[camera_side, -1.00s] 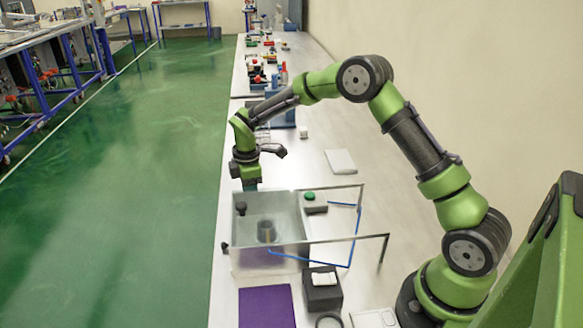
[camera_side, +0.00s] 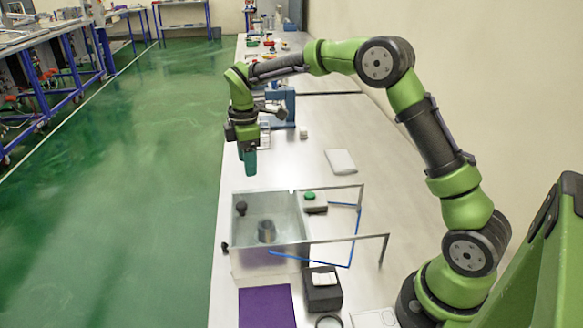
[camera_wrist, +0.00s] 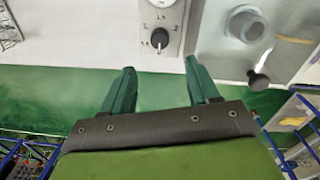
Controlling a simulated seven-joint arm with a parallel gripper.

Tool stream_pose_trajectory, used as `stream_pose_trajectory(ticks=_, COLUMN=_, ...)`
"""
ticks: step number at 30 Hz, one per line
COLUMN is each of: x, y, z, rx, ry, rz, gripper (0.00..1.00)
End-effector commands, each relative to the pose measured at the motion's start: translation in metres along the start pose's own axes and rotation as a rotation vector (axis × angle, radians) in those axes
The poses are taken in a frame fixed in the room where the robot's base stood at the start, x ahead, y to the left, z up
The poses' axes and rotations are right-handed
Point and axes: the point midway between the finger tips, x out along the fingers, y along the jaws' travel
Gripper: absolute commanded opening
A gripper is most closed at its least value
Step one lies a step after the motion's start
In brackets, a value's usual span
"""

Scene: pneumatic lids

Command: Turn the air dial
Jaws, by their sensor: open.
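The air dial (camera_wrist: 159,38) is a small black knob with a pointer, on a light grey panel with printed marks at the top of the wrist view. In the wrist view my gripper (camera_wrist: 160,68) is open. Its two teal fingers are apart, with the dial in line with the gap between them, just beyond the tips. Nothing is between the fingers. In the side view my gripper (camera_side: 249,164) points down above the table, beyond the metal box. I cannot make out the dial in the side view.
A metal box (camera_side: 280,258) holds a grey cylinder (camera_side: 266,231), with black knobs (camera_side: 240,208) at its edge. A green button (camera_side: 309,195) on a grey block and blue tubing (camera_side: 350,245) are to its right. A blue device (camera_side: 283,104) stands beyond my gripper.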

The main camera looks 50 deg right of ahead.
Motion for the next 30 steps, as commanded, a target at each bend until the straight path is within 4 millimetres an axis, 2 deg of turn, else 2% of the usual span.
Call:
stream_pose_trajectory(ticks=1, x=-0.013, y=0.0, z=-0.001, rx=0.0, ry=0.003, rz=0.004, gripper=0.6)
stream_pose_trajectory(ticks=6, x=-0.044, y=0.0, z=-0.001, rx=-0.001, ry=0.002, rz=0.004, gripper=0.6)
stream_pose_trajectory(ticks=12, x=-0.062, y=0.0, z=-0.001, rx=-0.002, ry=0.0, rz=0.001, gripper=0.6)
stream_pose_trajectory(ticks=24, x=-0.064, y=0.0, z=0.0, rx=0.009, ry=0.0, rz=0.001, gripper=0.6)
stream_pose_trajectory(ticks=28, x=-0.062, y=0.003, z=-0.002, rx=0.091, ry=0.009, rz=0.015, gripper=0.6)
stream_pose_trajectory(ticks=30, x=-0.05, y=-0.002, z=-0.002, rx=0.171, ry=0.012, rz=0.001, gripper=0.6)
